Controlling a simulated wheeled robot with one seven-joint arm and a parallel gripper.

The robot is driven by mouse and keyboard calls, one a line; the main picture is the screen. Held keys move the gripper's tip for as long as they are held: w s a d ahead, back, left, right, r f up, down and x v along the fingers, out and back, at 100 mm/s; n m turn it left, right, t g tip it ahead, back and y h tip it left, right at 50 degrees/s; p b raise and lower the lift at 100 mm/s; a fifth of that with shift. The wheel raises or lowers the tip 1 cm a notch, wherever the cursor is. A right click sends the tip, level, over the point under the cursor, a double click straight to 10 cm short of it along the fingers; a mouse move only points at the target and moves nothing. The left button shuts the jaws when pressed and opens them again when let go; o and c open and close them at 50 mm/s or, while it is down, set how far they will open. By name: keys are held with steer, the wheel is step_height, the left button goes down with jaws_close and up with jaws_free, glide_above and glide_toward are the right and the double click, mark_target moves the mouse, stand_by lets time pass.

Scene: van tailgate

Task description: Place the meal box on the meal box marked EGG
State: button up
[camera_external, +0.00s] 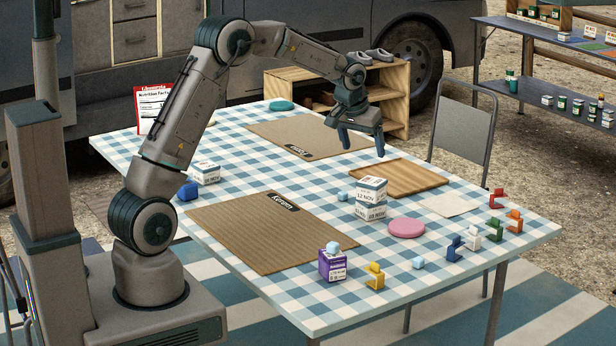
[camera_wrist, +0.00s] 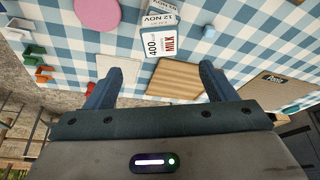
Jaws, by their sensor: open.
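My gripper (camera_external: 363,146) is open and empty above the table, above the far edge of the wooden board. Its two fingers also show in the wrist view (camera_wrist: 160,70). Two white meal boxes stand stacked beside the board: the upper one (camera_external: 371,188) reads 12 NOV and sits on a lower one (camera_external: 370,211). In the wrist view a meal box (camera_wrist: 162,43) reading 400 kcal and MILK lies beyond the fingertips. Another white meal box (camera_external: 205,173) stands at the table's left; its print is too small to read. I cannot make out EGG on any box.
The wooden board (camera_external: 400,178) lies beside the stack. A pink disc (camera_external: 406,228), a purple box (camera_external: 332,266) and several coloured clips stand toward the front and right. Two brown mats (camera_external: 270,238) lie on the checked cloth. A chair (camera_external: 462,135) stands behind the table.

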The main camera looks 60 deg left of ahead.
steer(key=s+d+r+m, duration=0.1)
steer(key=s+d+r, duration=0.25)
steer(key=s, duration=0.65)
steer(key=s+d+r+m, duration=0.1)
steer(key=s+d+r, duration=0.25)
steer(key=s, duration=0.65)
steer(key=s+d+f+m, duration=0.1)
steer(key=s+d+f, duration=0.1)
steer(key=s, duration=0.7)
steer(key=s+d+f+m+g+h, duration=0.1)
steer(key=s, duration=0.7)
steer(key=shift+s+d+f+g+h, duration=0.3)
steer(key=shift+s+d+f, duration=0.05)
steer(key=shift+s, duration=0.05)
